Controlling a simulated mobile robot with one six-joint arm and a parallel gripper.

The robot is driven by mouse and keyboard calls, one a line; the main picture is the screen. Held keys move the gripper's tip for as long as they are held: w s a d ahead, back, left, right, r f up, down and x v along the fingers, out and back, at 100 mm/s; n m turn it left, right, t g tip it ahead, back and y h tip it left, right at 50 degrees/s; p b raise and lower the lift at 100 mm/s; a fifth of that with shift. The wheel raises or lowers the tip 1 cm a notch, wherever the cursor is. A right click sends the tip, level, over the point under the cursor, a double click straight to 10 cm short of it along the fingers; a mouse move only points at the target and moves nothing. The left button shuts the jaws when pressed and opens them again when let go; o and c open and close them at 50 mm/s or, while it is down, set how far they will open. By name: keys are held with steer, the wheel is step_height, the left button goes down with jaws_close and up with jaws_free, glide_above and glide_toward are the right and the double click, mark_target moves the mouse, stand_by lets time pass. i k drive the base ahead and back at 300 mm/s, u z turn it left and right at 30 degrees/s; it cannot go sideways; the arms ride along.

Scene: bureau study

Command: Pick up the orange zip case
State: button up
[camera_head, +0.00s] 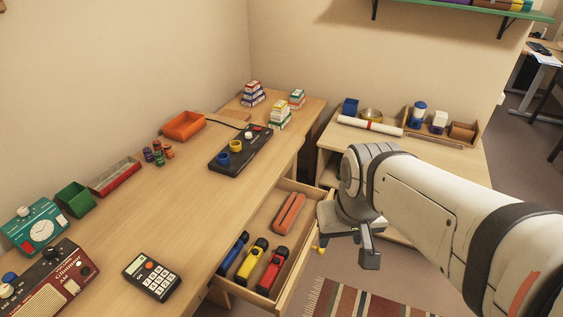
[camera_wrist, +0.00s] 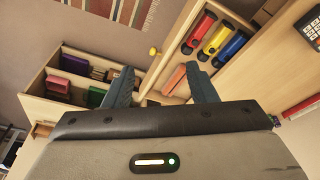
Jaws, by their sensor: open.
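The orange zip case (camera_head: 289,212) is a long, narrow orange piece lying in the back part of the open desk drawer (camera_head: 305,262). It also shows in the wrist view (camera_wrist: 174,79), near the right finger and partly hidden at its lower end. My gripper (camera_head: 346,250) is open and empty, just right of the drawer in the head view. In the wrist view my two dark fingers (camera_wrist: 163,84) are spread apart, with the drawer's front board showing between them. The case appears apart from both fingers.
Blue, yellow (camera_head: 251,260) and red (camera_head: 272,270) items lie in the drawer's nearer part. The desktop (camera_head: 200,225) overhangs the drawer's left side. A low cabinet (camera_head: 460,155) stands behind my arm. A striped rug (camera_head: 355,300) lies on the floor.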

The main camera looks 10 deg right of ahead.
mark_target(285, 219)
steer(key=u, duration=3.2)
steer(key=k, duration=1.1)
steer(key=z, duration=1.9)
steer(key=i, duration=0.9)
steer(key=u, duration=0.05)
